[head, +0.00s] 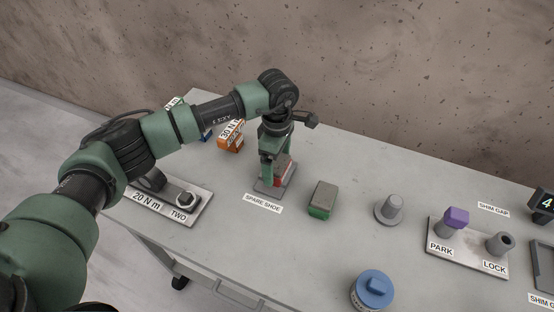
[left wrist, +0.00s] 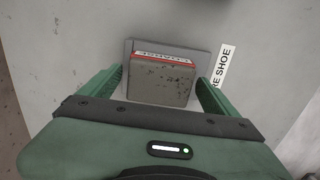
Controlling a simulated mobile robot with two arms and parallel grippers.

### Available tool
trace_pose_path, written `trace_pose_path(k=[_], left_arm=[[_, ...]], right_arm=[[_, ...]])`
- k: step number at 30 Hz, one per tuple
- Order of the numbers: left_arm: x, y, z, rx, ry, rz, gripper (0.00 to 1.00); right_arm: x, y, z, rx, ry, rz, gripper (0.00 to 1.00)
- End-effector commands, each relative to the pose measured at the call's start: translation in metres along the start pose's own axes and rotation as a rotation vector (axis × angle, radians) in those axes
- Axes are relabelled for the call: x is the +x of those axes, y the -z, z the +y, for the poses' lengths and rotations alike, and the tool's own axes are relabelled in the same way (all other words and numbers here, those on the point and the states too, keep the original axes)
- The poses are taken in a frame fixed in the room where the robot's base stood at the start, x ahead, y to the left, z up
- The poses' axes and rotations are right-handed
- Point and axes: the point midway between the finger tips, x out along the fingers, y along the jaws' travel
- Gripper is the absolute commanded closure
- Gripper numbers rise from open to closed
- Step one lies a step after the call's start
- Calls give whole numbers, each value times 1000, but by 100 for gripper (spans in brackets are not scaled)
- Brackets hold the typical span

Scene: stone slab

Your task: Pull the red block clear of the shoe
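The red block (head: 284,170) stands on the grey spare shoe (head: 263,190), behind the label "SPARE SHOE". In the left wrist view the block shows a pitted grey face with a red, white-lettered strip (left wrist: 165,58) along its far edge; the shoe's grey plate (left wrist: 203,58) shows around it. My left gripper (head: 274,172) points down over the shoe and partly hides the block. In the left wrist view its fingers (left wrist: 160,88) are on both sides of the block, spread, with a thin gap at left; contact at right is unclear. My right gripper is out of view.
A grey and green block (head: 323,199) lies right of the shoe. A grey knob (head: 392,208), a blue-lidded jar (head: 372,290) and the PARK/LOCK plate (head: 468,254) are further right. An orange box (head: 231,136) stands behind left; a "20 N m" plate (head: 180,207) lies left.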

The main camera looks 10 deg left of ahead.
Motion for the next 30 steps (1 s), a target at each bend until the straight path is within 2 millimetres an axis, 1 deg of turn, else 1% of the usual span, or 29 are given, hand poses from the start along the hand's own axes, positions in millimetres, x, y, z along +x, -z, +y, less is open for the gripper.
trace_pose_path(k=[1, 7, 13, 30], left_arm=[[0, 0, 0, 0, 0, 0, 27], [0, 0, 0, 0, 0, 0, 82], [-2, 0, -3, 1, -1, 0, 83], [-1, 0, -26, 0, 0, 1, 83]], right_arm=[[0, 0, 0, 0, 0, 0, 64], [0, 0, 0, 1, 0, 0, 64], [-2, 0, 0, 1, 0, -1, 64], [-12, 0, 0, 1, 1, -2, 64]])
